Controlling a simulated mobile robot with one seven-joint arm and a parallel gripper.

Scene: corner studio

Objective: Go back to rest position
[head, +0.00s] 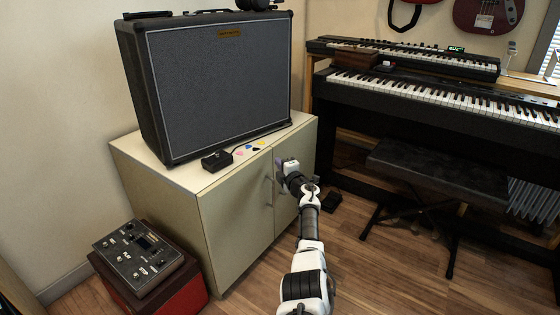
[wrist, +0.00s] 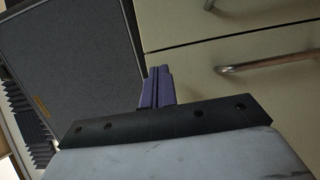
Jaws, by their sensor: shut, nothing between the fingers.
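My gripper (head: 281,166) is in front of the cream cabinet (head: 234,217), near its right door and just below the top edge. In the wrist view its purple fingers (wrist: 156,88) are together with nothing between them. My white and black arm reaches up to it from the bottom of the head view. The cabinet's metal handle (wrist: 264,63) shows to the right of the fingers in the wrist view. Whether the gripper touches the door cannot be told.
A large black amplifier (head: 215,80) stands on the cabinet, with a small black pedal (head: 216,160) and coloured picks in front. A pedal unit (head: 137,255) sits on a red box at lower left. Keyboards (head: 440,100) and a black bench (head: 436,170) stand right.

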